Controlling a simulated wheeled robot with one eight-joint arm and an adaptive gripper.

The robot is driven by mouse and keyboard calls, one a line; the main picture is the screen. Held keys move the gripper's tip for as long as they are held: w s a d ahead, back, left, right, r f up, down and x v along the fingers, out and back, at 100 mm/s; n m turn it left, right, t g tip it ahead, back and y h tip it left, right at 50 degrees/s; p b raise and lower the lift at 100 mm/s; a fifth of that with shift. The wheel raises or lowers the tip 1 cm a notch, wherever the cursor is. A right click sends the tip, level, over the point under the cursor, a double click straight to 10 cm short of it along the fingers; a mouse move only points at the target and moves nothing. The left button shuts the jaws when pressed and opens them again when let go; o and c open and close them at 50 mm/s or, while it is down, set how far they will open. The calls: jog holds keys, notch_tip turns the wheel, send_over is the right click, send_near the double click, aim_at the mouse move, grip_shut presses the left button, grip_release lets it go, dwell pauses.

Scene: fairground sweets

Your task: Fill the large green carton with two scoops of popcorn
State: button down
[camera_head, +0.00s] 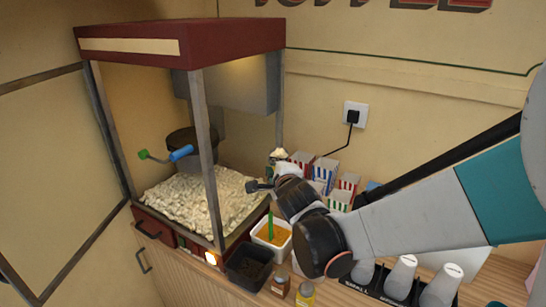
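The popcorn (200,202) lies in a broad heap on the floor of the popcorn machine (186,42). My gripper (262,186) is at the machine's right front side, outside the heap; its fingers are small and partly hidden by my wrist, so I cannot tell if they hold a scoop. A small pile of popcorn (279,154) shows just above and behind my gripper; what holds it is mostly hidden. Striped cartons stand behind my arm, among them a red one (301,158), a blue one (325,168) and a green-striped one (340,201), partly covered by my arm.
A white tub of orange contents (272,233), a dark bin (248,268) and two bottles (305,294) stand below my arm. A wall socket (354,115) has a cord. My arm spans the right side.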

jog(key=w+d+r+m+g+y+p, duration=0.1)
jog(key=w+d+m+g+y, duration=0.1)
jog(key=d+m, duration=0.3)
jog(key=w+d+r+m+g+y+p, duration=0.1)
jog(key=w+d+m+g+y+p, duration=0.1)
jog(key=d+m, duration=0.4)
jog(key=shift+w+r+y, duration=0.2)
jog(key=shift+w+y, duration=0.6)
jog(key=shift+y, duration=0.6)
jog(key=shift+d, duration=0.1)
jog(key=shift+f, duration=0.1)
dwell(0.5)
